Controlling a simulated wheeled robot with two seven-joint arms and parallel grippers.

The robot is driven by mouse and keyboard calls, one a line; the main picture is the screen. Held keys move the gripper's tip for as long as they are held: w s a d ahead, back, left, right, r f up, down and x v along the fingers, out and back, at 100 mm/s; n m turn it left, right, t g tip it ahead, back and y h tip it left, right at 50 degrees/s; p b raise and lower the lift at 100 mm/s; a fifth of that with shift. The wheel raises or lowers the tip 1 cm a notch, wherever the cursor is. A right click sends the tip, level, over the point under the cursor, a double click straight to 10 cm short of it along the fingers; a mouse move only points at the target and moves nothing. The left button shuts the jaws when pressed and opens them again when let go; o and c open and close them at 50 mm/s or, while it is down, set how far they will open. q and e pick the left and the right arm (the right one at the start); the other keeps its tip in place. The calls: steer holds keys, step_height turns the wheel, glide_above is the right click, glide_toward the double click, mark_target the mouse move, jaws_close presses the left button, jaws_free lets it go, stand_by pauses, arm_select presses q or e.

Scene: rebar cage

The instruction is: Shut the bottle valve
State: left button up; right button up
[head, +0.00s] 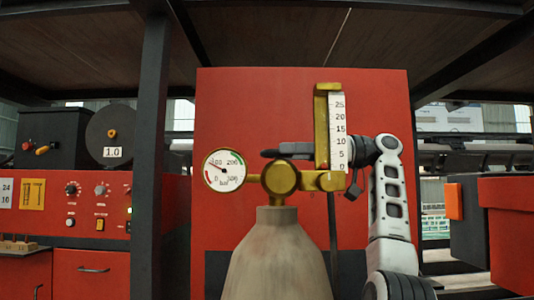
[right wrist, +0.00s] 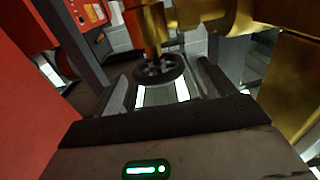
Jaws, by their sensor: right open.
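The grey gas bottle (head: 276,262) stands upright in the middle of the head view, with a brass valve body (head: 281,179) on top. A round pressure gauge (head: 224,171) is on its left, and an upright brass flow tube with a white scale (head: 338,130) on its right. My right gripper (head: 285,151) reaches in from the right, behind the flow tube, just above the valve body. In the right wrist view, a dark spoked handwheel (right wrist: 158,70) on a brass stem lies between the open fingers (right wrist: 168,88). Contact cannot be told. My left gripper is out of view.
A red panel (head: 240,105) stands close behind the bottle. A dark post (head: 150,150) and a red control console (head: 95,210) are at the left. A red box (head: 510,220) is at the right. Dark beams run overhead.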

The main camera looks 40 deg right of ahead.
mark_target(267, 155)
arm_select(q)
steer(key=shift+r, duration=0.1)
arm_select(e)
steer(key=x, duration=0.5)
steer(key=c, duration=1)
steer(key=shift+o, duration=0.2)
steer(key=shift+d+f+m+t+h+b, duration=0.15)
steer(key=shift+f+m+t+h+b, duration=0.1)
steer(key=shift+m+t+h+b, duration=0.55)
steer(key=shift+m+t+h, duration=0.1)
steer(key=shift+t+h, duration=0.2)
steer(key=shift+w+d+m+t+h+b, duration=0.15)
steer(key=shift+m+t+h+b, duration=0.15)
steer(key=shift+m+t+h, duration=0.35)
steer(key=shift+w+d+r+m+t+h, duration=0.1)
steer(key=shift+r+m+t+h, duration=0.1)
steer(key=shift+m+t+h, duration=0.6)
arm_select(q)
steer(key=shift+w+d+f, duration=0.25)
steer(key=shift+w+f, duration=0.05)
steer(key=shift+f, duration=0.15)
arm_select(e)
steer(key=shift+g+h, duration=0.25)
steer(key=shift+h, duration=0.1)
